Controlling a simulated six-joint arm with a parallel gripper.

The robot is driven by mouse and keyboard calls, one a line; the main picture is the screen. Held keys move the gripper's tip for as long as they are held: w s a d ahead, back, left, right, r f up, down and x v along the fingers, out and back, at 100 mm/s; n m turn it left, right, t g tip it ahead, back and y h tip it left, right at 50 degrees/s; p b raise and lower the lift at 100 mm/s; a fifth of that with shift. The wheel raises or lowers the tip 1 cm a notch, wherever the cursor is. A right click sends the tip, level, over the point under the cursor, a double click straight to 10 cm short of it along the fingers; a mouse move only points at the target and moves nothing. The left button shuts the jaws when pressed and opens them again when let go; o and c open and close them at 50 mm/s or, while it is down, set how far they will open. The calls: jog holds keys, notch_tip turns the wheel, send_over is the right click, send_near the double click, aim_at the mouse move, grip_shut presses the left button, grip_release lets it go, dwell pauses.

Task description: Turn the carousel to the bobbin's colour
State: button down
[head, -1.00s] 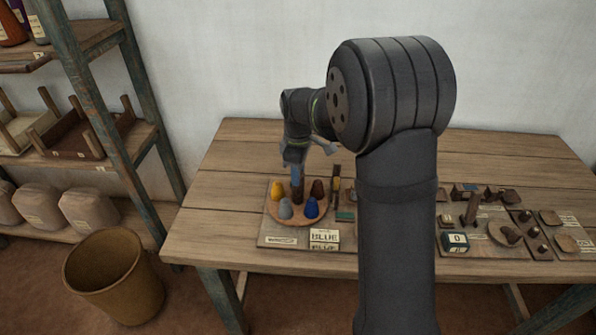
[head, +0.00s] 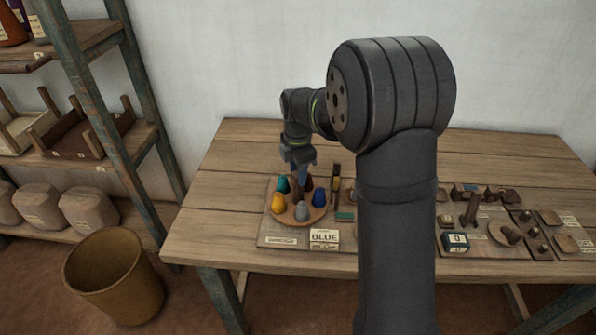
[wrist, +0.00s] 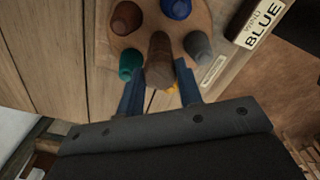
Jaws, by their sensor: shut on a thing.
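The carousel (head: 290,220) is a round wooden disc with a brown central post (wrist: 160,58). Around the post stand a yellow cone (head: 278,204), a grey cone (head: 302,211), a blue cone (head: 319,197), a teal cone (head: 283,185) and a dark brown-red cone (wrist: 127,17). The yellow cone is mostly hidden in the wrist view. My gripper (head: 299,174) points down over the disc's middle, shut on the central post, with one blue finger on each side. A card reading BLUE (head: 324,236) lies at the board's front edge. The blue cone is on the disc's right side.
A dark upright piece with yellow (head: 336,185) stands just right of the disc, with a green block (head: 345,216) near it. Further right, behind my arm, are boards with small wooden parts and a block marked 0 (head: 456,242). The table's left and back are clear.

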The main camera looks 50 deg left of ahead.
jog(key=shift+n, duration=0.3)
jog(key=c, duration=1)
grip_release()
jog(key=shift+r, duration=0.1)
notch_tip(320, 180, up, 17)
jog(key=shift+r, duration=0.15)
notch_tip(320, 180, down, 18)
jog(key=shift+r, duration=0.25)
dwell(0.4)
